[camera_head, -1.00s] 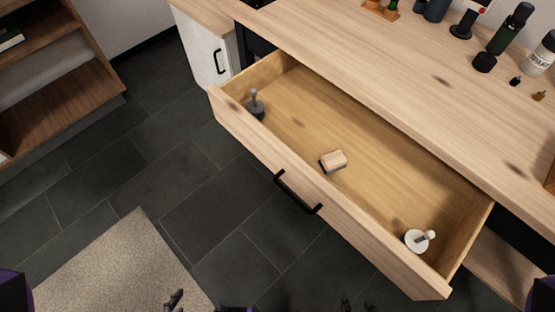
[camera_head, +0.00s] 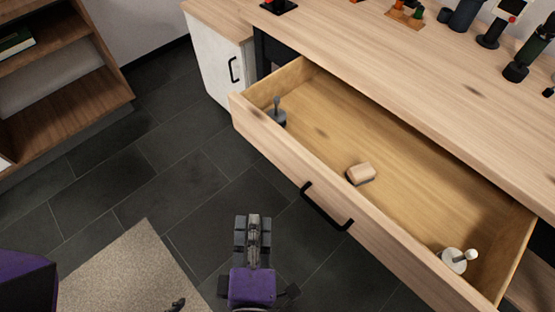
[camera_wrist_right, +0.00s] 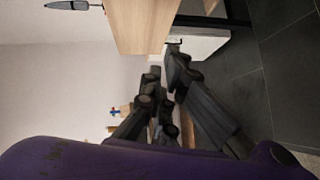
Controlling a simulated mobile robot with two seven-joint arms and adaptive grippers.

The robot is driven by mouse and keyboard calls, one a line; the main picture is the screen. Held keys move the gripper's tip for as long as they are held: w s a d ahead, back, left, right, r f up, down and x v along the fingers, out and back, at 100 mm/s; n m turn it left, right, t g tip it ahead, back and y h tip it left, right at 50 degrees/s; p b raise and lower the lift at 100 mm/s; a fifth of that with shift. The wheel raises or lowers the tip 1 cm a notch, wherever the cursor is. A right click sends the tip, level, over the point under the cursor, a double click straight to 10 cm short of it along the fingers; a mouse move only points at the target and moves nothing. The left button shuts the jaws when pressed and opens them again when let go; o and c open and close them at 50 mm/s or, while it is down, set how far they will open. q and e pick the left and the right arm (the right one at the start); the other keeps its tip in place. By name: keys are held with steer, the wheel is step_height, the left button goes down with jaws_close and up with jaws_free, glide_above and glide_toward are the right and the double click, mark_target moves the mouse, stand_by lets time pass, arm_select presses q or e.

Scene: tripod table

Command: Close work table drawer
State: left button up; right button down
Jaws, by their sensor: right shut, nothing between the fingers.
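The work table drawer (camera_head: 268,138) is pulled open, its wooden front facing the floor area on the near side. A black bar handle (camera_head: 326,207) is on that front. My right gripper (camera_head: 253,222) is shut and empty, in front of the drawer and left of the handle in the head view, apart from both. Its shut fingers also show in the right wrist view (camera_wrist_right: 162,78), where I cannot make out the drawer clearly. Of my left arm, a purple part shows at the lower left and a small dark piece at the bottom edge; its finger state cannot be read.
A wooden block brush (camera_head: 361,173), a grey tool (camera_head: 277,112) and a white stamp-like piece (camera_head: 456,260) lie in the drawer. Bottles and tools stand on the tabletop (camera_head: 410,75). A white cabinet (camera_head: 215,70) is beside the drawer.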

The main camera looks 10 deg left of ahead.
arm_select(q)
steer(key=shift+w+r+p, duration=0.2)
steer(key=shift+r+p, duration=0.25)
steer(key=shift+p, duration=0.05)
steer(key=shift+w+r+p, duration=0.2)
steer(key=shift+r+p, duration=0.25)
steer(key=shift+p, duration=0.05)
arm_select(e)
steer(key=w+d+r+n+t, duration=0.1)
steer(key=w+r, duration=0.2)
steer(key=w, duration=0.9)
steer(key=shift+w+r+t, duration=0.35)
steer(key=shift+t, duration=0.05)
steer(key=shift+w+d, duration=0.1)
steer(key=shift+d, duration=0.05)
